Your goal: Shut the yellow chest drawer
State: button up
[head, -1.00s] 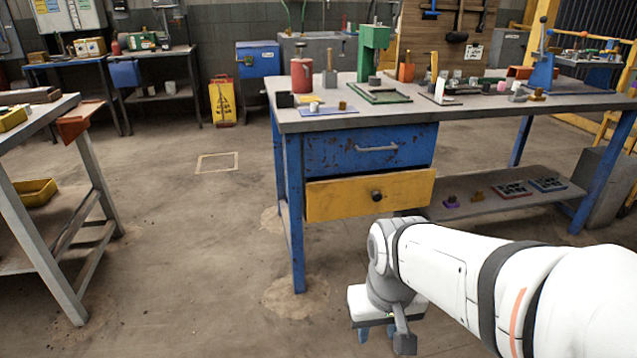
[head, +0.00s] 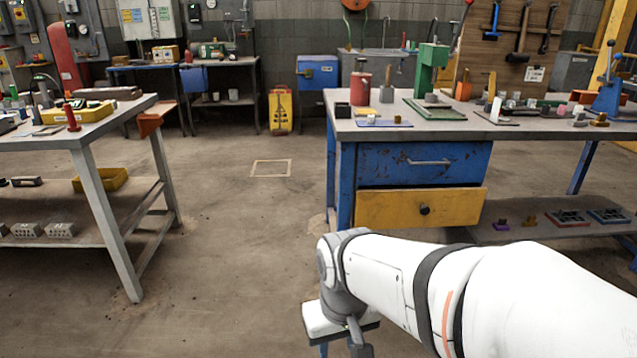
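The yellow drawer (head: 420,207) is the lower drawer under the right workbench (head: 385,131), below a blue drawer (head: 425,164). It has a dark round knob (head: 424,209). Its front seems to stand slightly out from the blue frame, but how far is hard to tell from this angle. My gripper (head: 324,350) hangs at the lower middle of the head view, below and in front of the drawer and apart from it. Its fingers point down and are mostly cut off by the frame's bottom edge, so their opening does not show.
A second workbench (head: 85,137) with a lower shelf stands at the left. Bare floor (head: 235,220) lies between the benches. A blue bench leg (head: 344,185) stands beside the drawer's left edge. Small items lie on the right bench's lower shelf (head: 540,232).

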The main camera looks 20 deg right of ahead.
aim_at(394, 206)
jog(key=i, duration=1.3)
jog(key=z, duration=0.55)
jog(key=k, duration=0.8)
jog(key=z, duration=0.15)
jog(key=i, duration=0.8)
jog(key=u, duration=0.05)
